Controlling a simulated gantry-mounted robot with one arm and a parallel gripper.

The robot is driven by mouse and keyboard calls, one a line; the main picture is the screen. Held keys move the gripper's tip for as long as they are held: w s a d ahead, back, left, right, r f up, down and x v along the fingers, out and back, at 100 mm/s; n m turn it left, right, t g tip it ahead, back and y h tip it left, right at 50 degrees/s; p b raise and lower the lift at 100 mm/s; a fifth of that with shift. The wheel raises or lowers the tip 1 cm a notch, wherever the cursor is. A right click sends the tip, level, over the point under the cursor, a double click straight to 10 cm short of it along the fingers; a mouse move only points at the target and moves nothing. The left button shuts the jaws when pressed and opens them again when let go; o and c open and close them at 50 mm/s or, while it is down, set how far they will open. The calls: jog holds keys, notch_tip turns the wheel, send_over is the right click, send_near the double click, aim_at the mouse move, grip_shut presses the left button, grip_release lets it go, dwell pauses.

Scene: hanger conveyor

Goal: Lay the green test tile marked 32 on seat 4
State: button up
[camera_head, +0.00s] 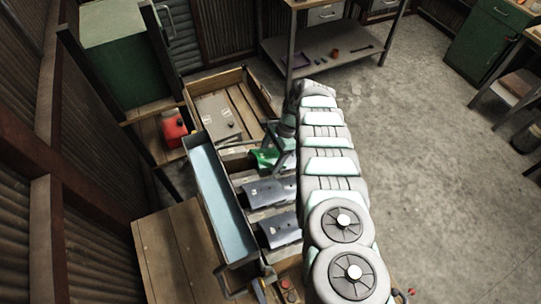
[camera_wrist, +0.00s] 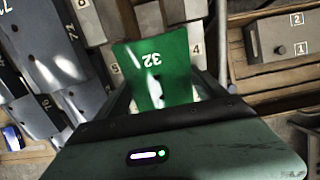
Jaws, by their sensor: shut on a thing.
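The green tile marked 32 (camera_wrist: 150,62) is between the fingers of my gripper (camera_wrist: 168,92), which is shut on it. Its number reads upside down in the wrist view. In the head view the green tile (camera_head: 264,158) shows partly behind my gripper and arm, over the row of seats. The seat marked 4 (camera_wrist: 197,52) shows as a pale block just right of the tile. A label 3 (camera_wrist: 115,69) shows at the tile's left. The tile covers part of the seats, and I cannot tell whether it touches them.
Blue-grey tiles (camera_head: 270,191) (camera_wrist: 62,60) lie along the row near the long blue tray (camera_head: 219,187). A grey block (camera_wrist: 276,40) by labels 1 and 2 sits right in the wrist view. Open floor (camera_head: 430,170) lies right of my arm.

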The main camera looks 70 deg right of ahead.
jog(key=shift+a+f, duration=0.1)
jog(key=shift+f, duration=0.05)
jog(key=o, duration=2)
jog(key=shift+c, duration=0.2)
jog(key=b+v, duration=0.2)
jog(key=v, duration=0.9)
